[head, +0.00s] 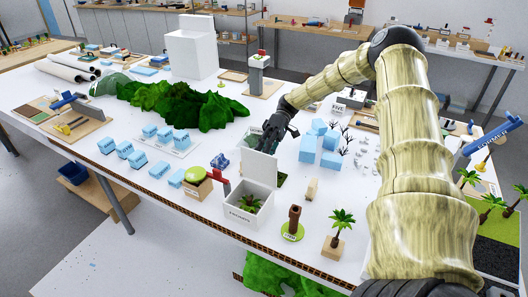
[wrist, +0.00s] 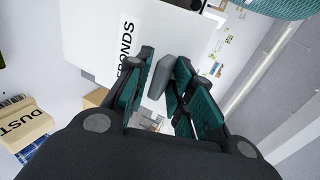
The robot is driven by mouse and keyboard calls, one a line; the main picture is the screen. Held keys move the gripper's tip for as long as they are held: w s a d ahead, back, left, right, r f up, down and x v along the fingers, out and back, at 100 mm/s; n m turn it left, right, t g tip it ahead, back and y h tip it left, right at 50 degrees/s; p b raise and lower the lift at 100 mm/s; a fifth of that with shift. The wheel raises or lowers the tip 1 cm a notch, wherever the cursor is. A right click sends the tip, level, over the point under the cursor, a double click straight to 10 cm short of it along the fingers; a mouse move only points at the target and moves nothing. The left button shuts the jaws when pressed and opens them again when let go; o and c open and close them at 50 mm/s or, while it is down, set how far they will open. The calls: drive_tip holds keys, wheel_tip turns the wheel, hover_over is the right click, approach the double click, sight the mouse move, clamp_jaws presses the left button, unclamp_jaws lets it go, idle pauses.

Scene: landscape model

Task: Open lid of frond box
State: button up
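The white frond box (head: 246,212) stands near the table's front edge, with a label on its front and a green frond inside. Its white lid (head: 259,168) stands upright at the back of the box, so the box is open. My gripper (head: 270,141) is behind the lid's upper edge, partly hidden by it. In the wrist view, a white panel with part of the fronds label, seemingly the lid (wrist: 165,35), lies beyond the fingers. My gripper (wrist: 164,62) has its fingers apart, with a small grey piece (wrist: 160,77), perhaps the handle, between them. Firm contact does not show.
A box with a green dome (head: 196,182) and a red piece stand left of the frond box. A brown trunk (head: 294,221) and a palm (head: 341,220) stand right. Light-blue blocks (head: 325,145) are right of my gripper. Green hills (head: 183,101) lie back left.

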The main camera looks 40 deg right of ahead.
drive_tip(key=shift+o, duration=0.2)
drive_tip(key=shift+d+f, duration=0.2)
drive_tip(key=shift+f, duration=0.45)
drive_tip(key=shift+s+r, duration=0.1)
drive_tip(key=shift+a+r, duration=0.1)
drive_tip(key=v, duration=1.2)
drive_tip(key=shift+r, duration=0.2)
